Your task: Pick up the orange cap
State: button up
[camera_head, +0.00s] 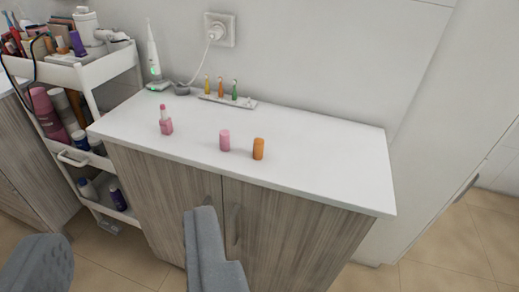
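The orange cap (258,149) is a small upright cylinder near the front edge of the white countertop (320,155). A pink cap (224,140) stands just to its left, with a small gap between them. My gripper (126,228) shows as two grey fingers at the bottom left of the picture. The fingers are wide apart with nothing between them. They appear below and to the left of the orange cap and do not touch it.
A pink bottle (166,124) stands further left on the counter. A white holder (228,101) with several coloured brush heads and an electric toothbrush (154,60) stand along the wall. A loaded white cart (120,62) is at left. The counter's right part is clear.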

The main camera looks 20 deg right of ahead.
aim_at(258, 144)
jog(key=z, duration=0.1)
jog(key=i, duration=1)
jog(key=u, duration=0.1)
